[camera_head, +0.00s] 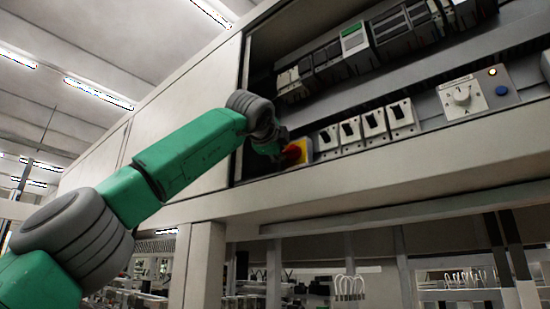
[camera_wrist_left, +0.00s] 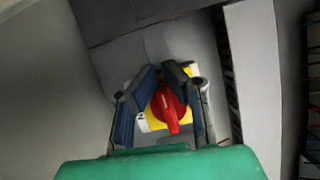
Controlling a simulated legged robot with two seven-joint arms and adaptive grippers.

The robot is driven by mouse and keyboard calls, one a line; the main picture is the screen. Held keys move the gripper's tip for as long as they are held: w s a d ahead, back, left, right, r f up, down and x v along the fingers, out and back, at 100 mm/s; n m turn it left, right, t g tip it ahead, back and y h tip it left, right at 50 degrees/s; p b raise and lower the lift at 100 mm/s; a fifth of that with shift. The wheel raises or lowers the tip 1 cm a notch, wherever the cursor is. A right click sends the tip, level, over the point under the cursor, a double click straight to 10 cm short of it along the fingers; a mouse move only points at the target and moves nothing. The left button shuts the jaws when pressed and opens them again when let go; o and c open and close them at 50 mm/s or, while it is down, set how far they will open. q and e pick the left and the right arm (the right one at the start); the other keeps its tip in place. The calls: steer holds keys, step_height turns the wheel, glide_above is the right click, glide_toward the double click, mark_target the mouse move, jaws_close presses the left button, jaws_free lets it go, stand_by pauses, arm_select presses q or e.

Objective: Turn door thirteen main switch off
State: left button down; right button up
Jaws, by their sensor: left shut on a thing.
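The main switch is a red rotary knob (camera_wrist_left: 168,108) on a yellow plate (camera_wrist_left: 190,72), inside the open cabinet. In the head view the yellow plate (camera_head: 303,148) shows at the left end of the lower row, partly hidden by my left gripper (camera_head: 278,148). In the left wrist view the fingers of my left gripper (camera_wrist_left: 162,98) stand on both sides of the red knob and are shut on it. The knob's handle points down and slightly right in that view. My right gripper is in neither view.
Dark modules (camera_head: 405,25) line the upper rail. The cabinet's lower frame (camera_head: 400,180) runs just below.

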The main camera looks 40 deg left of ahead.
arm_select(q)
steer(key=shift+w+d+f+n, duration=0.3)
steer(key=shift+d+f, duration=0.1)
steer(key=shift+d, duration=0.2)
steer(key=c, duration=1.6)
jaws_free()
steer(key=shift+s, duration=0.15)
steer(key=shift+d+r, duration=0.2)
steer(key=shift+d, duration=0.25)
steer(key=shift+a, duration=0.2)
